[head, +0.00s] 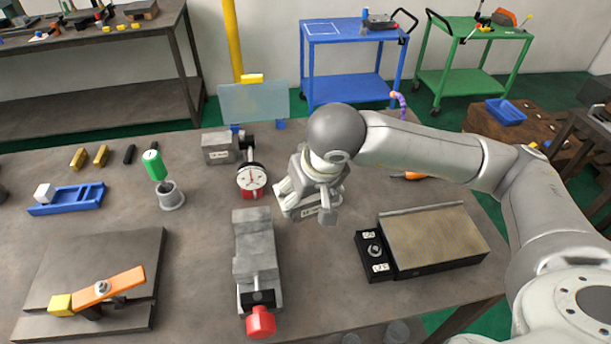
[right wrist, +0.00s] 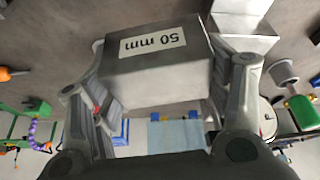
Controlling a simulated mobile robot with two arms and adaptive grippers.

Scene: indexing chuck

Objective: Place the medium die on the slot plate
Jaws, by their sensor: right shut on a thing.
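My right gripper (head: 308,203) is shut on a grey metal block (right wrist: 158,76) labelled "50 mm". In the head view it is right of the dial gauge and beyond the vise, with the block mostly hidden by the gripper. Nothing in view is marked as the medium die, so I cannot tell if this block is it. My left gripper is not in view.
A grey vise (head: 256,248) with a red handle stands mid-bench. A green-handled tool (head: 154,164) stands by the blue plate. A clamp plate (head: 60,252) and a textured plate (head: 434,238) flank the vise.

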